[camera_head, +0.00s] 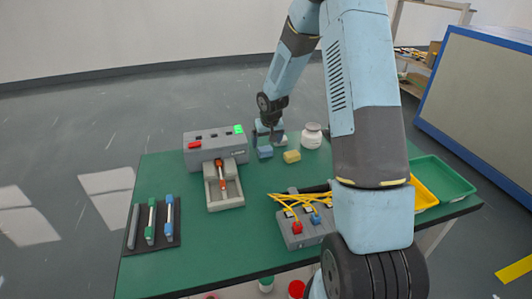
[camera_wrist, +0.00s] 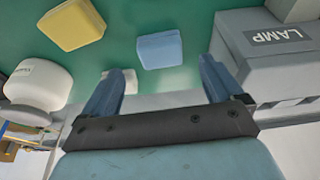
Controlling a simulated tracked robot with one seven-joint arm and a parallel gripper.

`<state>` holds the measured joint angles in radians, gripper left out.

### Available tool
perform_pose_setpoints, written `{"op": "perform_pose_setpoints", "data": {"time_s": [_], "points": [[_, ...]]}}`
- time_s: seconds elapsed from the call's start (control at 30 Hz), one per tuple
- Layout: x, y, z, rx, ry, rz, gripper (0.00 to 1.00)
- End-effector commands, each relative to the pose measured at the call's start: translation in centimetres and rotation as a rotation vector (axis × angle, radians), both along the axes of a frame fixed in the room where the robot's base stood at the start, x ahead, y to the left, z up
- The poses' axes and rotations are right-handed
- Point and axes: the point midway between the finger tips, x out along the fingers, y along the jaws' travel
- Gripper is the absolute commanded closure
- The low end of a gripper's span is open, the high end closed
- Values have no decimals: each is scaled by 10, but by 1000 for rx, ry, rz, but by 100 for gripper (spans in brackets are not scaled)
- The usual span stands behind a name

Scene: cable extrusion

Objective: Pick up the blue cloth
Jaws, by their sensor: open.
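The blue cloth (camera_head: 265,152) is a small folded block lying on the green table (camera_head: 160,240). In the wrist view the blue cloth (camera_wrist: 160,50) lies just beyond the fingertips, a little apart from them and roughly between their lines. My gripper (camera_wrist: 168,72) is open and empty, with two blue-grey fingers spread apart. In the head view my gripper (camera_head: 270,138) is close behind the blue cloth, near the table's far edge, and its fingers are hard to make out.
A yellow cloth (camera_head: 291,156) lies right of the blue one, with a white jar (camera_head: 312,136) behind it. The grey lamp box (camera_head: 212,147) stands close on the left. A grey box with yellow cables (camera_head: 298,230) is nearer. Green and yellow trays (camera_head: 440,178) sit at right.

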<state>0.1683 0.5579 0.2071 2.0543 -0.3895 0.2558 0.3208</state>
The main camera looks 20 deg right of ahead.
Motion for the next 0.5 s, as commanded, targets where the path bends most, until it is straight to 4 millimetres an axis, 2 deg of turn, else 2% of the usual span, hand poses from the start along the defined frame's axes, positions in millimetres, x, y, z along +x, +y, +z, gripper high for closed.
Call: {"op": "perform_pose_setpoints", "data": {"time_s": [0.3, 0.5], "points": [[12, 2, -35, 0, 2, 3, 6], [17, 1, -47, -1, 0, 1, 6]]}}
